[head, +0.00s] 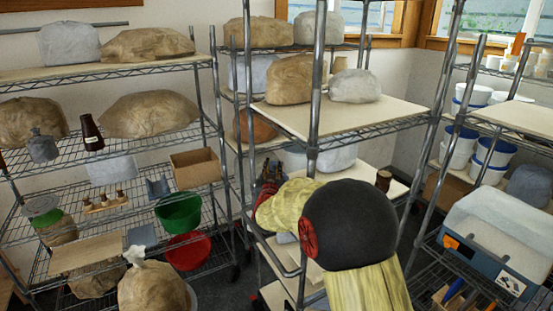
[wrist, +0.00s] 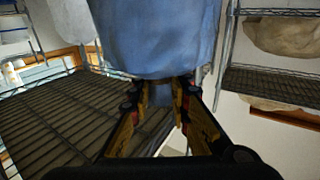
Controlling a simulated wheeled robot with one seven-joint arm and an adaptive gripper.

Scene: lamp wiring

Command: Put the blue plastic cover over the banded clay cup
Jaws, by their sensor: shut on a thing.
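A blue plastic cover (wrist: 160,38) fills the upper middle of the wrist view, hanging at the fingertips of my gripper (wrist: 162,96). The fingers are closed on its lower edge as seen there. In the head view my gripper (head: 270,174) is at the middle rack, left of its front post, partly hidden by my arm. The cover is mostly hidden there. A small dark brown cup (head: 384,180) stands on the middle rack's lower board, right of my arm; it looks like the banded clay cup, but its bands are too small to tell. My gripper is apart from it.
The middle rack's upper board (head: 400,100) carries wrapped lumps above my arm. Metal posts (head: 315,90) stand close to the arm. The left rack holds a green bowl (head: 180,213), a red bowl (head: 187,250) and a brown bottle (head: 90,131). White buckets (head: 492,155) stand at right.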

